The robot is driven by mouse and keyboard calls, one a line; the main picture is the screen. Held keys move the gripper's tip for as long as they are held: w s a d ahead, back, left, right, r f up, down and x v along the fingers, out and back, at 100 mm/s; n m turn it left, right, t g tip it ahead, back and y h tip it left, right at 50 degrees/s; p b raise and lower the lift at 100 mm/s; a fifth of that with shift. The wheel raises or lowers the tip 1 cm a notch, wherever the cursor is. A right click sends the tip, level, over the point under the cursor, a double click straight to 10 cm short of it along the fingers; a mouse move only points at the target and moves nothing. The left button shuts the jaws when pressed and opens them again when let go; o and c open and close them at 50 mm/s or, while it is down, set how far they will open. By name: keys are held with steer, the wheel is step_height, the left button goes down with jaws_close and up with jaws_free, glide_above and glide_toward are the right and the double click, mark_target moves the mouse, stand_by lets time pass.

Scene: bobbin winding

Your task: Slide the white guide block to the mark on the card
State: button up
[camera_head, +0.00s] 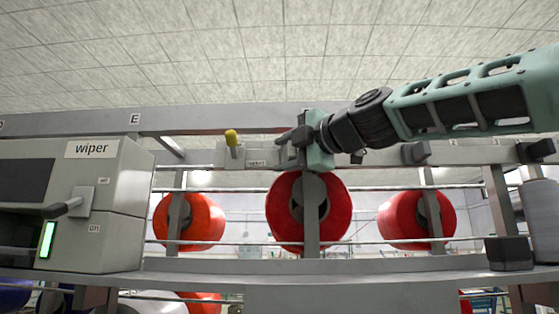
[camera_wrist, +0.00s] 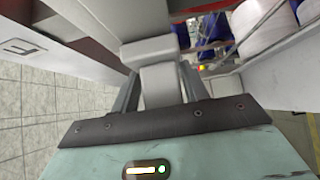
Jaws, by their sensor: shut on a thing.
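My gripper (camera_head: 286,147) is at the rail above the middle red bobbin in the head view. In the wrist view my gripper (camera_wrist: 160,78) is shut on a pale grey-white block (camera_wrist: 162,88), which I take for the guide block. One finger stands on each side of it. In the head view my gripper hides most of the block. A small pale label (camera_head: 257,163) with dark print is on the rail just left of my gripper. I cannot tell whether it is the card, and I see no clear mark.
Red bobbins (camera_head: 189,222) hang below the rail. A dark clamp (camera_head: 416,153) is on the rail at right.

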steer(key=d+f+b, duration=0.1)
steer(key=d+b, duration=0.6)
steer(key=d, duration=0.2)
steer(key=shift+d+b, duration=0.2)
steer(key=shift+b, duration=0.15)
steer(key=o, duration=1.1)
steer(key=shift+s, duration=0.1)
steer(key=shift+r, duration=0.2)
steer(key=shift+s+d, duration=0.1)
steer(key=shift+d, duration=0.05)
